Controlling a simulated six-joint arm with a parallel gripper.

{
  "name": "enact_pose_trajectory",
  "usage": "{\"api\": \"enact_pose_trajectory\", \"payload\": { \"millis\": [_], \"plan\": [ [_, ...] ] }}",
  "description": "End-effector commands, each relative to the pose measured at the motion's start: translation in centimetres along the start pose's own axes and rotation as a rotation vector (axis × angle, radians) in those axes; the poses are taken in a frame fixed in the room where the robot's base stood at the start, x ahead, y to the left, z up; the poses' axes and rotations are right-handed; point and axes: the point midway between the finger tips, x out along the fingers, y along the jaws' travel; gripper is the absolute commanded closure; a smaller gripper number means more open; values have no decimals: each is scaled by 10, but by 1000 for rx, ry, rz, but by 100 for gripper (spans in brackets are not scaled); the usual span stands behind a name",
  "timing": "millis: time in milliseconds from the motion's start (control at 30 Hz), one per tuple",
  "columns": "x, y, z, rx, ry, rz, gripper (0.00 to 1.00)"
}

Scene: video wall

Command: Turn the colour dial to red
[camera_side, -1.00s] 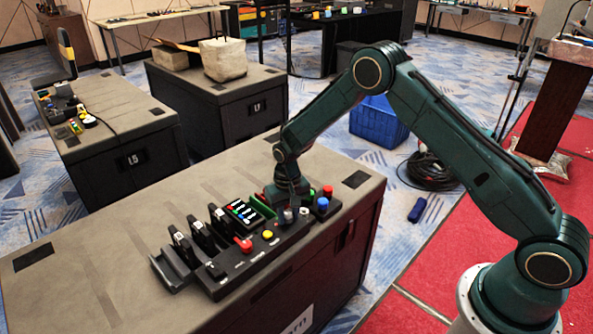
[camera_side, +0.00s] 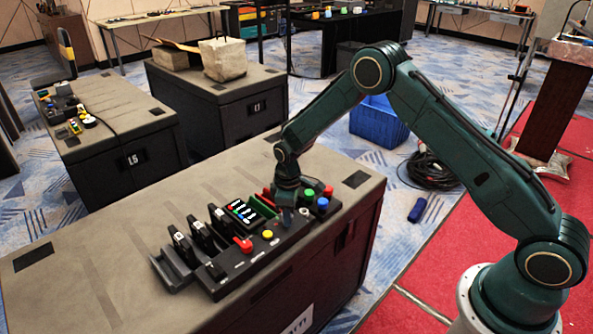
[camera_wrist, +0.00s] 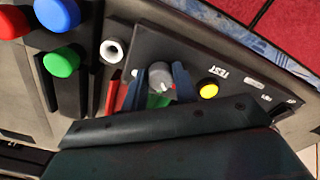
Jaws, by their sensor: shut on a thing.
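The colour dial (camera_wrist: 161,77) is a small round grey knob with a pale top on the black control panel (camera_wrist: 205,62). A small red mark shows at its lower right edge in the wrist view. My gripper (camera_wrist: 159,80) has one finger on each side of the dial and is shut on it. In the side view my gripper (camera_side: 287,222) points down at the panel and hides the dial. I cannot tell which colour the dial points to.
A yellow button (camera_wrist: 208,90) sits close beside the dial. A white ring (camera_wrist: 112,50) and green (camera_wrist: 61,62), blue (camera_wrist: 57,13) and red (camera_wrist: 12,22) round pieces stand to the left.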

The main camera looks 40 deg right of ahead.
Motion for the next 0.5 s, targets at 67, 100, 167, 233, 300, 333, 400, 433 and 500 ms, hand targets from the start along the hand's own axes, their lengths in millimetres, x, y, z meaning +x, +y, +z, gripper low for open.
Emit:
{"api": "enact_pose_trajectory", "payload": {
  "millis": [67, 100, 167, 233, 300, 333, 400, 433, 500],
  "plan": [
    [0, 0, -1, -58, 2, 1, 94],
    [0, 1, -1, -85, 2, 1, 94],
    [0, 1, -1, -121, 2, 1, 94],
    [0, 1, -1, -157, 2, 1, 94],
    [0, 1, -1, -184, 2, 1, 94],
    [0, 1, -1, -195, 2, 1, 94],
    [0, 1, -1, -212, 2, 1, 94],
    [0, 1, -1, -218, 2, 1, 94],
    [0, 1, -1, -228, 2, 1, 94]
  ]
}}
